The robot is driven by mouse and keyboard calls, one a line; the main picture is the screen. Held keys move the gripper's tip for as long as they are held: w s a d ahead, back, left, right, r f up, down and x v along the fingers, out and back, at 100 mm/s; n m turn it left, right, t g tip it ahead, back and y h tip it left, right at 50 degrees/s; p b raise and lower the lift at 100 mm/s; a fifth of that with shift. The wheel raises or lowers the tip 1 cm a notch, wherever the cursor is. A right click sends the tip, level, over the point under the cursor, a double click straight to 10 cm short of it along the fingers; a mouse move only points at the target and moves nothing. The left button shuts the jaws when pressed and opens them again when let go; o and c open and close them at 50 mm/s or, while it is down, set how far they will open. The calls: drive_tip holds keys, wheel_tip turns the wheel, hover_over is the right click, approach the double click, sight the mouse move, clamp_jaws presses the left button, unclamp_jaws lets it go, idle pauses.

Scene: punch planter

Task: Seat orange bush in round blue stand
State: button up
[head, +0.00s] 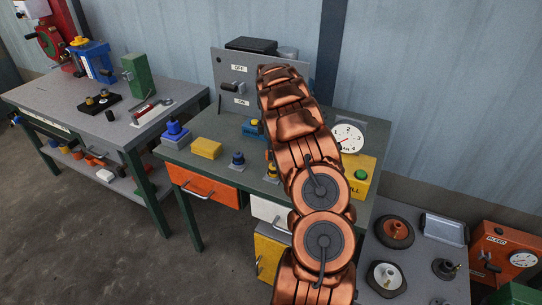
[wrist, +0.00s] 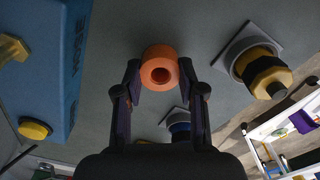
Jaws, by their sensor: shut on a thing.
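My gripper (wrist: 160,82) is shut on the orange bush (wrist: 160,66), a short ring with a dark hole, held between the fingertips in the wrist view. A blue round stand on a grey square plate (wrist: 178,122) shows below the bush in the wrist view, partly hidden by the right finger. In the head view a dark blue round stand (head: 237,159) is on the green-grey bench, left of my arm. The bush looks apart from the stand. My arm hides the gripper in the head view.
A large blue body with a yellow button (wrist: 35,130) is at the left. A yellow block (head: 206,149) and another blue fixture (head: 175,131) are on the bench.

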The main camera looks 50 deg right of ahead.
clamp_jaws()
